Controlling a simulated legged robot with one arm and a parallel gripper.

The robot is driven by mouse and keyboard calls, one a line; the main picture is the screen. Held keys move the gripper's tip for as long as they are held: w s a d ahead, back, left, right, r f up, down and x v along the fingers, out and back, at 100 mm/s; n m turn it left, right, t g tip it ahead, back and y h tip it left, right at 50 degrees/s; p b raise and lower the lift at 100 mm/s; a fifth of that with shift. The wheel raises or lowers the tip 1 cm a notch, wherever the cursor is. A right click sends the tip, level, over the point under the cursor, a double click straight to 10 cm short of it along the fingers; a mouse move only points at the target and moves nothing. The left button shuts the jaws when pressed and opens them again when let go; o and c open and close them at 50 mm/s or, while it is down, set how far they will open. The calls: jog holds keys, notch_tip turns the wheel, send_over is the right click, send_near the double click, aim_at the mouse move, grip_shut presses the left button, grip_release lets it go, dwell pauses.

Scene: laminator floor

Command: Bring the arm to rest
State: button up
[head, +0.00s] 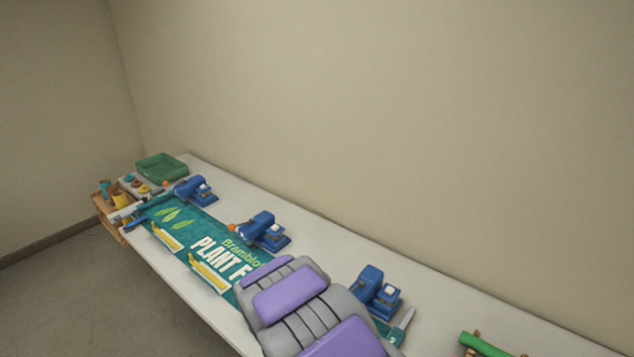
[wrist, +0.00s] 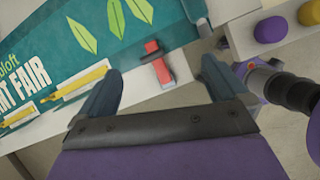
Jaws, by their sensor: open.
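My gripper (wrist: 160,75) is open in the wrist view, its two dark blue-grey fingers spread wide apart. No object is held between them. A small red and grey thing (wrist: 155,62) shows between the fingertips, at the edge of the green banner (wrist: 165,22); I cannot tell its distance from the fingers. In the head view my purple and grey arm reaches over the table from the bottom centre and covers part of the banner (head: 200,228). My gripper cannot be made out there.
A long white table (head: 160,270) runs along a plain wall. Several blue devices, one of them at the middle (head: 262,230), stand along the banner's far side. A green tray (head: 160,168) is at the far left end. A green roll (head: 485,345) lies at lower right.

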jog(key=s+d+r+m+g+b, duration=0.1)
jog(key=s+d+r+m+b, duration=0.2)
jog(key=s+d+r+m, duration=0.35)
jog(key=s+d+r+m+g+b, duration=0.25)
jog(key=s+d+m+b, duration=0.2)
jog(key=d+m, duration=0.35)
jog(key=s+r+m+g+y+b, duration=0.1)
jog(key=s+m+b, duration=0.5)
jog(key=s, duration=1.7)
jog(key=m+g+y, duration=0.1)
jog(key=m+y, duration=0.1)
jog(key=m, duration=0.3)
jog(key=shift+a+r+y, duration=0.2)
jog(key=shift+r+y, duration=0.05)
jog(key=shift+y, duration=0.15)
